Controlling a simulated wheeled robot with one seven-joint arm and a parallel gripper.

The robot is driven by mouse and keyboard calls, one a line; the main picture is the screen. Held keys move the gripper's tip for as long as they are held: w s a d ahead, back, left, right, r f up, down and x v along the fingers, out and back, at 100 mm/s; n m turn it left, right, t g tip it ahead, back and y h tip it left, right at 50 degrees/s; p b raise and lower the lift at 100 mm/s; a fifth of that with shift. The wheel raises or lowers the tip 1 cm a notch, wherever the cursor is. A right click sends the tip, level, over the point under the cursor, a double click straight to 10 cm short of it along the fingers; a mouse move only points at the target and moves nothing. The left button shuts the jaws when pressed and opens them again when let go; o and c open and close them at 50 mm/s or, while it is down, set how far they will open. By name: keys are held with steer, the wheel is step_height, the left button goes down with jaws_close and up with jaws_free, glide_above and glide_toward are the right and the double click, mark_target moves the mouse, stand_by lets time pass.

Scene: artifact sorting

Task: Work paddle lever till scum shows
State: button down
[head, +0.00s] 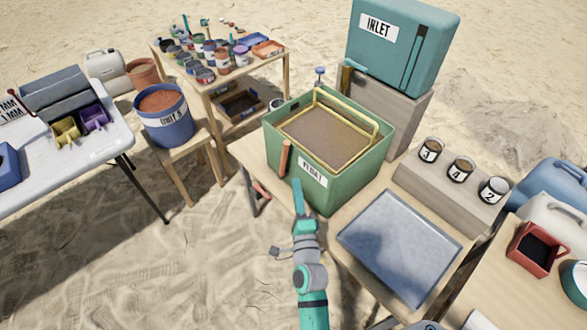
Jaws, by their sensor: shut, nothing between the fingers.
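A green tank (345,180) with a white label, its lettering hard to read, stands on a wooden table. Brown, fine-speckled material (325,138) fills it inside a yellow frame (372,128); I cannot tell whether any of it is scum. An orange-brown upright handle (284,158) at the tank's left front corner looks like the paddle lever; its lower end is unclear. My gripper (297,184) is shut and empty, just right of and below the handle, in front of the tank's front left side. I cannot tell whether it touches the tank.
A blue INLET tank (405,42) stands on a grey block behind. A grey tray (398,245) lies at the front right, beside numbered jars (461,169) on a ledge. A blue bucket (166,118) sits on a stool to the left. Open sand lies at the front left.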

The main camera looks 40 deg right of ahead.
mark_target(284, 161)
steer(key=x, duration=0.9)
steer(key=shift+w, duration=0.4)
steer(key=shift+d+r, duration=0.1)
steer(key=shift+d, duration=0.1)
